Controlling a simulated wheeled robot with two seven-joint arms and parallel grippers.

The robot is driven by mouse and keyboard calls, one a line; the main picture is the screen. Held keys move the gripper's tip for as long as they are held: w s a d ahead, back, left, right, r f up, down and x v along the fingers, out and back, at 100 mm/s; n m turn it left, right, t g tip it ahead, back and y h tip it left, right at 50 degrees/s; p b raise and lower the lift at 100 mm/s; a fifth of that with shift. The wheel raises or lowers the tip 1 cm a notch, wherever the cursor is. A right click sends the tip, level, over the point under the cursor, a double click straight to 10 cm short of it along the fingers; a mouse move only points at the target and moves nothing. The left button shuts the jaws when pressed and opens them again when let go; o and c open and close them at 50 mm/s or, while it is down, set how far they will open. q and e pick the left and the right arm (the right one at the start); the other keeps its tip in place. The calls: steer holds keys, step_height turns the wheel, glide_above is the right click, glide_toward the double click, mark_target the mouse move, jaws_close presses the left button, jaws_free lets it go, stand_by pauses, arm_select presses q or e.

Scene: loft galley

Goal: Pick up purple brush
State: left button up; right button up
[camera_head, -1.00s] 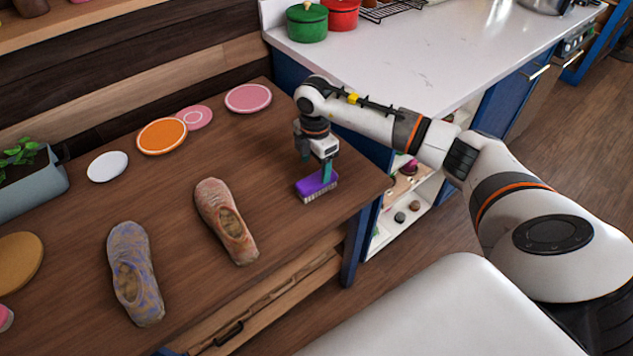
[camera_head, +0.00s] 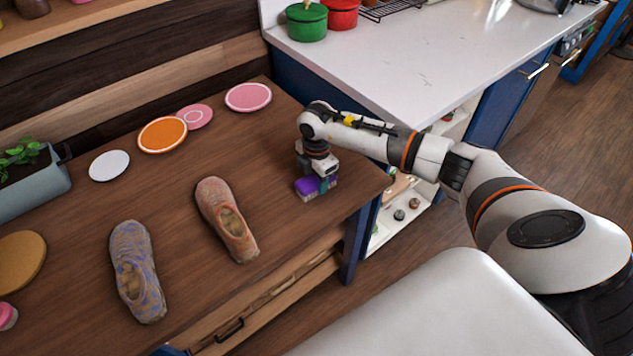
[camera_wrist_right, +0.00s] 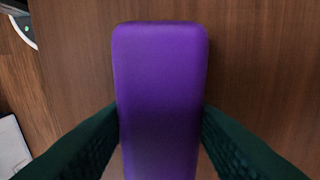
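The purple brush (camera_head: 309,188) lies on the wooden table near its right end, purple side up with a pale lower edge. In the right wrist view its long purple top (camera_wrist_right: 160,75) fills the middle. My right gripper (camera_head: 322,185) is down at the brush from above. In the right wrist view its two dark green fingers (camera_wrist_right: 160,128) stand on either side of the brush, with no clear gap at its edges. Whether they press on it cannot be told. The brush appears to rest on the table. My left gripper is not in view.
Two patterned shoes, one bluish (camera_head: 137,272) and one reddish (camera_head: 227,220), lie left of the brush. An orange plate (camera_head: 162,135), pink plates (camera_head: 248,97) and a white disc (camera_head: 109,166) lie toward the wall. A white counter (camera_head: 420,50) stands behind the arm.

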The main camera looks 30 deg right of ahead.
steer(key=shift+c, duration=1.2)
step_height(320, 180, up, 10)
steer(key=shift+r+b, duration=0.1)
steer(key=shift+b, duration=0.35)
steer(key=o, duration=0.5)
steer(key=c, duration=0.4)
steer(key=shift+o, duration=0.2)
